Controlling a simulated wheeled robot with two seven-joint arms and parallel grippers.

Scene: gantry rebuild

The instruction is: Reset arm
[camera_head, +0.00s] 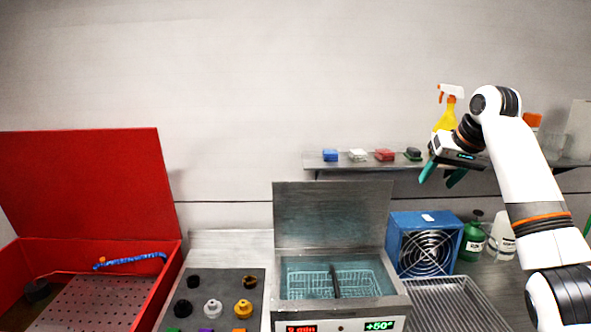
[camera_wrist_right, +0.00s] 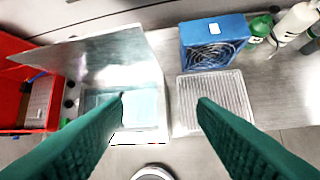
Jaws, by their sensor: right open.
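My right arm comes in from the right in the head view. Its gripper (camera_head: 441,176) has green fingers spread apart with nothing between them, in front of the right part of the wall shelf. In the right wrist view the two green fingers (camera_wrist_right: 160,108) are wide apart and empty, high above the bench. My left gripper is in neither view.
A steel bath (camera_head: 333,214) with its lid up holds a wire basket (camera_head: 310,284). A blue fan box (camera_head: 404,226) stands behind a wire rack (camera_head: 450,305). An open red box (camera_head: 90,185) is at left. The shelf (camera_head: 316,160) holds sponges and a spray bottle (camera_head: 446,117).

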